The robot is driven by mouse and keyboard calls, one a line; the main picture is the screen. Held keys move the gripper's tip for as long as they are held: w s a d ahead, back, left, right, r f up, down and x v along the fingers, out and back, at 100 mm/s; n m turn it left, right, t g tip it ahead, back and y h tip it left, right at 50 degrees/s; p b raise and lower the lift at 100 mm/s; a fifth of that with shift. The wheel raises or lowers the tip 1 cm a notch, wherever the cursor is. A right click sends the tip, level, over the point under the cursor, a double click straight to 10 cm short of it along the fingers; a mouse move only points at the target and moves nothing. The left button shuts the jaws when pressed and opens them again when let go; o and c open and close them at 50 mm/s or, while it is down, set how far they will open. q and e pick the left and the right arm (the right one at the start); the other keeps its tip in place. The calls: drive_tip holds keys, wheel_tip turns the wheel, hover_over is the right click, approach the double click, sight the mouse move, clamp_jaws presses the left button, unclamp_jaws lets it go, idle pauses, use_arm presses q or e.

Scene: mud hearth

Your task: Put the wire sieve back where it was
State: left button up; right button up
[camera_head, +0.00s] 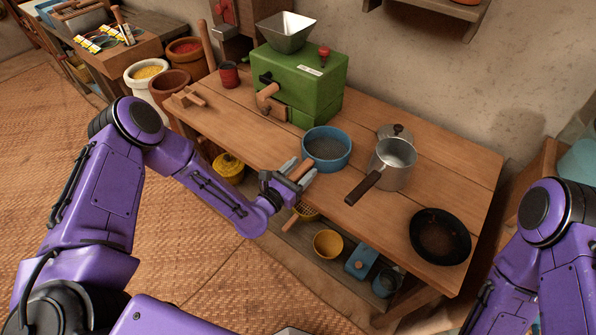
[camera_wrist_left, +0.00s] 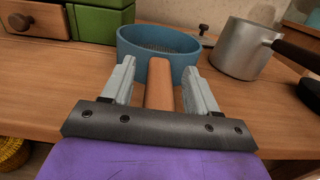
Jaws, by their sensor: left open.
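The wire sieve (camera_head: 327,161) has a round blue rim, a grey mesh and a wooden handle. It sits on the wooden table in front of the green box, and its rim also shows in the left wrist view (camera_wrist_left: 150,51). My left gripper (camera_head: 299,172) is at the table's front edge, with its fingers on either side of the handle. In the left wrist view the fingers are open, with gaps between them and the handle (camera_wrist_left: 160,92). My right arm shows at the right of the head view; its gripper is out of frame.
A saucepan (camera_head: 394,165) and a dark frying pan (camera_head: 440,237) stand right of the sieve. A green mill (camera_head: 315,82) stands behind it. A wooden piece (camera_head: 186,97) and a red cup (camera_head: 229,75) are at left. The lower shelf holds a yellow bowl (camera_head: 328,244). The table's front left is clear.

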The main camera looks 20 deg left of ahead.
use_arm(q)
drive_tip(key=b+v, duration=0.3)
drive_tip(key=v, duration=0.8)
drive_tip(key=s+f+m+g+y, duration=0.3)
drive_tip(key=s+f+m+g, duration=0.45)
drive_tip(key=f+m, duration=0.3)
drive_tip(key=s+a+f+m+g+y, duration=0.3)
drive_tip(key=s+a+m, duration=0.2)
drive_tip(key=s+m, duration=0.2)
drive_tip(key=s+a+f+m+g+y, duration=0.3)
drive_tip(key=s+a+f+m, duration=0.1)
drive_tip(key=s+m, duration=0.4)
drive_tip(key=shift+s+a+y, duration=0.3)
drive_tip(key=shift+s+a, duration=0.05)
drive_tip(key=shift+a, duration=0.4)
